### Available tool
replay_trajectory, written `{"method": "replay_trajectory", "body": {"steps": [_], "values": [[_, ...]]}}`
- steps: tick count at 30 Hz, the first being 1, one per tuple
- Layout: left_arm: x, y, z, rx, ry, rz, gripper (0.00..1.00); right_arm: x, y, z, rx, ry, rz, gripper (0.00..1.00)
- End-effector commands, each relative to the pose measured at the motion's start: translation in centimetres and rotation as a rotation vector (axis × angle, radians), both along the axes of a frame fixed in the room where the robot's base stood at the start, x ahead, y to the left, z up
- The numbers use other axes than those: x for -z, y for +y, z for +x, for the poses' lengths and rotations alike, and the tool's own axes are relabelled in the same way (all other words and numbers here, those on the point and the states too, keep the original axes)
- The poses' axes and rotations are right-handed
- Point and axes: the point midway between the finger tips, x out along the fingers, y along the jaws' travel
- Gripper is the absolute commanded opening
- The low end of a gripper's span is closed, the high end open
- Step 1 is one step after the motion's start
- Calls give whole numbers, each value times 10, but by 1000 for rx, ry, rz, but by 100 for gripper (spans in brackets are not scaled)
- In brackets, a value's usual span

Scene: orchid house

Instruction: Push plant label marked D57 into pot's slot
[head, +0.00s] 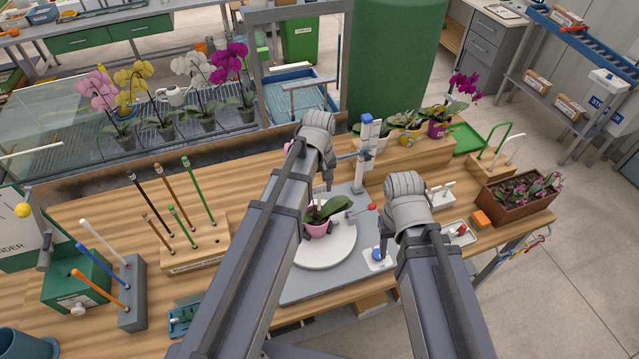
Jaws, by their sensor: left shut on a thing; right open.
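A pink pot (318,229) with a green-leaved plant stands on a white round turntable (325,252), on a grey board. My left gripper (325,186) reaches in from above, just behind the pot. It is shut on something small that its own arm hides. I cannot make out a label marked D57 or the slot in the pot. My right gripper (384,238) is open, to the right of the turntable, above a small white pad with a blue knob (377,255).
A blue-and-white post (367,140) stands behind the turntable. A wooden rack of upright sticks (185,247) is to the left. Potted orchids (410,130) stand on a raised wooden shelf behind. A brown planter (517,195) and white trays are to the right.

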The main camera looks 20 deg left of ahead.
Motion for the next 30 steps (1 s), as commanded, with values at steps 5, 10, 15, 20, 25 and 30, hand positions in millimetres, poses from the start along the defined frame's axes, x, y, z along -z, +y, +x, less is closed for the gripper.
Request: {"method": "replay_trajectory", "body": {"steps": [5, 10, 15, 20, 25, 30], "values": [[17, 0, 0, 0, 0, 0, 11, 17, 0, 0, 1, -1, 0, 50], [32, 0, 0, 0, 0, 0, 11, 33, 0, 0, 2, -1, 0, 50], [46, 0, 0, 0, 0, 0, 11, 46, 0, 1, 1, -2, 0, 50], [52, 0, 0, 0, 0, 0, 11, 52, 0, 1, 1, -2, 0, 50], [51, 0, 0, 0, 0, 0, 11, 51, 0, 1, 0, -2, 0, 50], [51, 0, 0, 0, 0, 0, 11, 51, 0, 1, 0, -2, 0, 50]]}}
